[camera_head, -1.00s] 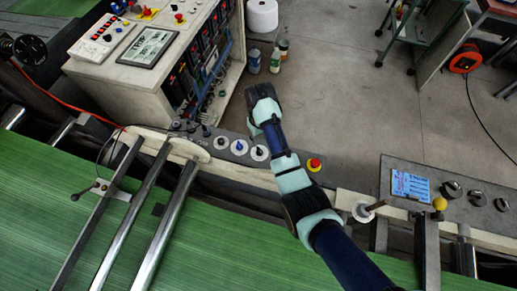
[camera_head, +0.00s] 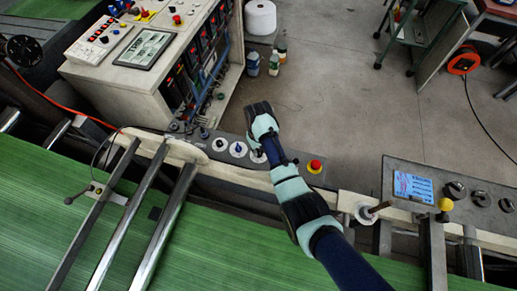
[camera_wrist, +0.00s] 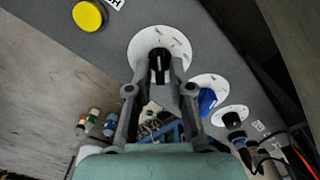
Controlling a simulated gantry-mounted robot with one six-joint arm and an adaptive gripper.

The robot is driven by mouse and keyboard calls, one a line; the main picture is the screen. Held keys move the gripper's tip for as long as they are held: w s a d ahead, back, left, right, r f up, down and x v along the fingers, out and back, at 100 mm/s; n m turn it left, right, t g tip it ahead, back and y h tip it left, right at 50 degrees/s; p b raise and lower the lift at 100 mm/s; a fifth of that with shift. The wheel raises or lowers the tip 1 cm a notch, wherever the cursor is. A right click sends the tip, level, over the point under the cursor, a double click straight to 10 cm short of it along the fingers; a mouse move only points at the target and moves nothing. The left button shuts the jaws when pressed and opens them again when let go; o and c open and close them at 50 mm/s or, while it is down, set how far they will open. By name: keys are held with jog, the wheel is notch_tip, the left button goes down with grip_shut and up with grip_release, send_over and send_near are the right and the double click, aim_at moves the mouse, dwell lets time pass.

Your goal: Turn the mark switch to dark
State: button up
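Three round white dials sit in a row on the grey control strip. The right one in the head view (camera_head: 258,156) has a black knob. The middle one has a blue knob (camera_head: 238,149) and the left one (camera_head: 219,144) a black knob. I cannot read which dial is marked for the mark switch. My gripper (camera_wrist: 161,75) is over the right dial, its fingers apart on either side of the black knob (camera_wrist: 159,62). I cannot tell whether they touch it. The blue knob (camera_wrist: 207,100) is just right of my fingers in the wrist view. The arm partly hides the right dial in the head view.
A control cabinet (camera_head: 150,75) is behind on the left. Green sheet (camera_head: 50,200) and metal bars lie in front.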

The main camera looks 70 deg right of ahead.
grip_shut()
jog(key=shift+m+p, duration=0.3)
jog(key=shift+p, duration=0.05)
jog(key=shift+r+m+p, duration=0.15)
jog(key=shift+m+p, duration=0.65)
jog(key=shift+m, duration=0.2)
jog(key=m+p, duration=0.2)
jog(key=m, duration=0.4)
jog(key=shift+s, duration=0.15)
jog(key=shift+f, duration=0.2)
jog(key=shift+o, duration=2.2)
grip_release()
